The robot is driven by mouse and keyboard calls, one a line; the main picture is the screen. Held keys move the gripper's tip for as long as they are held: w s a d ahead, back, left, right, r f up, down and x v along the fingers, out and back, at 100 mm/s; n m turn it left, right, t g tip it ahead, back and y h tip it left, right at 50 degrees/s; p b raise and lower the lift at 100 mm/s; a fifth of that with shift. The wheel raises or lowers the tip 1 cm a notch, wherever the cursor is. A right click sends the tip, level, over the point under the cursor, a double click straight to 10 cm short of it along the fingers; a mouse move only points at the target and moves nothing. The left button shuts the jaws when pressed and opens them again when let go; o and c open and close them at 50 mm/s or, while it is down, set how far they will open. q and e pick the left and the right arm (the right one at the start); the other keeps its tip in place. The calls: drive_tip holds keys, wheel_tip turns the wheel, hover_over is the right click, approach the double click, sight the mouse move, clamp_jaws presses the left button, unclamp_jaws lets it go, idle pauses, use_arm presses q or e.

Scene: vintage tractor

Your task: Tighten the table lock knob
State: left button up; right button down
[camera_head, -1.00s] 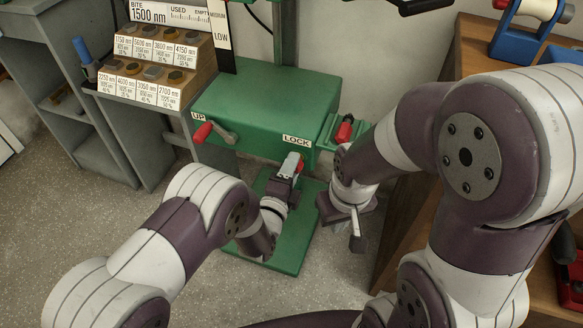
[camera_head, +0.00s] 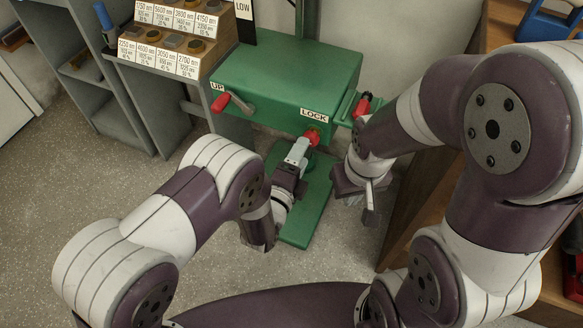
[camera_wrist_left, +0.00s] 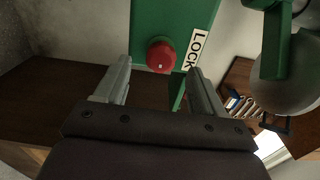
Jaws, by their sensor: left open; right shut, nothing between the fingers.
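The red table lock knob (camera_head: 312,137) is on the front of the green machine box, just below the LOCK label (camera_head: 314,115). My left gripper (camera_head: 300,148) is open, right at the knob's lower left in the head view, and partly overlaps it there. In the left wrist view the round knob (camera_wrist_left: 160,55) shows between the lines of the two open fingers (camera_wrist_left: 158,75), nearer the left finger and slightly beyond the tips. Contact is not visible. My right gripper (camera_head: 369,215) is shut and empty, pointing down at the right of the machine.
The green box (camera_head: 285,80) also carries a red-handled UP crank (camera_head: 222,102) at left and another red handle (camera_head: 362,105) at right. A green base plate (camera_head: 310,215) lies below. A wooden bench (camera_head: 425,205) stands right, a grey shelf with labelled weights (camera_head: 170,50) left.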

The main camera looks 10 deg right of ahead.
use_arm(q)
drive_tip(key=p+v, duration=0.1)
drive_tip(key=v, duration=0.7)
drive_tip(key=shift+s, duration=0.2)
drive_tip(key=shift+a, duration=0.15)
